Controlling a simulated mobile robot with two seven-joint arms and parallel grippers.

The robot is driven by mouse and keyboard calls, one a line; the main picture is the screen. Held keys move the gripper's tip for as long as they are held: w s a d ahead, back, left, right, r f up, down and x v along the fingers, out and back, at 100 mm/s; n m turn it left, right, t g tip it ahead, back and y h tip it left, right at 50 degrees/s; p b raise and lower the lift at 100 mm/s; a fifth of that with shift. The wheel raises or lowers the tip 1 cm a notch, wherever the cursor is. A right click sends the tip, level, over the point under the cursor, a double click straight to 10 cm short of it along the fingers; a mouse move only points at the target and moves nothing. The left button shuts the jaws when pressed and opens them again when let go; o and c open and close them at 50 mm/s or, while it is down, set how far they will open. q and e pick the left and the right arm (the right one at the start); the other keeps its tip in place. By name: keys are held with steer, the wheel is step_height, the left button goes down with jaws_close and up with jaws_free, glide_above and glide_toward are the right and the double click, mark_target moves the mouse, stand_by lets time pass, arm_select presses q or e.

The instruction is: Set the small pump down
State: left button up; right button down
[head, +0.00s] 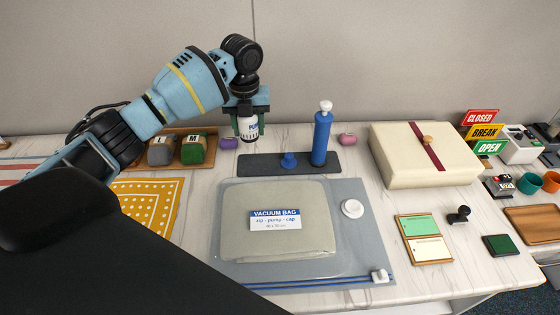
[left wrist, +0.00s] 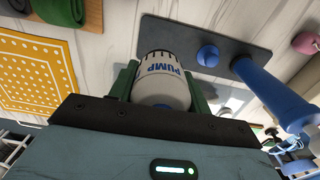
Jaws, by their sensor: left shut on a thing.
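My left gripper (head: 247,108) is shut on the small pump (head: 248,129), a white cylinder with a dark ribbed end. The pump is upright, dark end down, behind the left end of the dark mat (head: 258,162); the head view does not clearly show how high it is. In the left wrist view the pump (left wrist: 163,80) shows its PUMP lettering between the green fingers of the gripper (left wrist: 163,88). A short blue piece (head: 288,160) and a tall blue hand pump (head: 321,138) with a white top stand on the mat. My right gripper is not in view.
The vacuum bag (head: 235,240) lies in front of the mat, with a white round valve (head: 352,208). A pink item (head: 347,139) and a purple item (head: 228,142) flank the mat. A wooden tray of rolls (head: 205,158) stands left; a cream box (head: 400,172) stands right.

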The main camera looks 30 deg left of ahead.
mark_target(253, 164)
arm_select(q)
steer(key=shift+f, duration=5)
steer(key=shift+f, duration=0.15)
steer(key=o, duration=1.1)
steer(key=shift+o, duration=0.2)
step_height(253, 164, up, 12)
steer(key=shift+r, duration=0.15)
